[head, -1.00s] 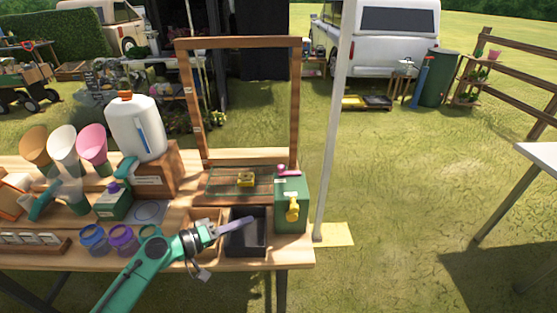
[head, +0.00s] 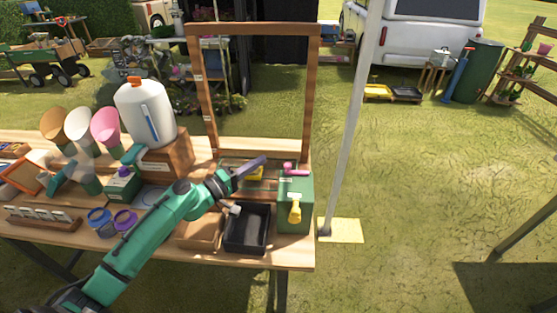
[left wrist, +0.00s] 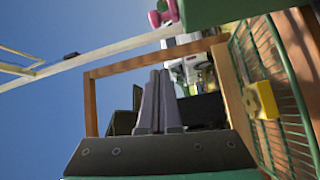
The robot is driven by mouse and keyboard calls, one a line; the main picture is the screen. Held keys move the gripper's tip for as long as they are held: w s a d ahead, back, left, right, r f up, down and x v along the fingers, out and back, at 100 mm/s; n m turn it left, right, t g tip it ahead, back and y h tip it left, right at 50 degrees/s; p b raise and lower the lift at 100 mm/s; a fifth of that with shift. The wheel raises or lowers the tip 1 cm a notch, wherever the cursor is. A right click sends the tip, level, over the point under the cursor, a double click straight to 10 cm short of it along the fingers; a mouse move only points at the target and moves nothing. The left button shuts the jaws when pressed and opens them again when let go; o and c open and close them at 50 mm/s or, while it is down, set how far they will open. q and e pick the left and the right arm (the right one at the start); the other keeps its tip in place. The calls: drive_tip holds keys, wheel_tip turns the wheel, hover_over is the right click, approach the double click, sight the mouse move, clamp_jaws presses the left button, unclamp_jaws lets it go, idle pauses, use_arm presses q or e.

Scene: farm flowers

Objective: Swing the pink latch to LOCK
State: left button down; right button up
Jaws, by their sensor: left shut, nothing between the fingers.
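The pink latch (head: 294,167) sits on top of the green box (head: 296,205) at the right end of the table. It also shows in the left wrist view (left wrist: 162,14), at the top edge on the green box. Its lock marking is too small to read. A yellow tap-like handle (head: 295,210) is on the box's front. My left gripper (head: 262,160) is shut and empty, a short way left of the latch and apart from it. Its purple-grey fingers (left wrist: 158,85) are together in the left wrist view. My right gripper is in neither view.
A wooden frame (head: 312,90) stands behind the box. A yellow block (left wrist: 262,100) is by the green wire rack. A black tray (head: 247,249) lies below my left arm. A white pole (head: 349,130) rises right of the box. A white jug (head: 145,115) and cones stand left.

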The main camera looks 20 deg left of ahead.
use_arm(q)
drive_tip(key=d+p, duration=0.1)
drive_tip(key=w+d+p, duration=0.1)
drive_tip(key=d, duration=0.1)
drive_tip(key=w+d+p, duration=0.1)
drive_tip(key=d, duration=0.1)
drive_tip(key=shift+d+f, duration=0.15)
drive_tip(key=shift+d, duration=0.1)
drive_tip(key=shift+w, duration=0.1)
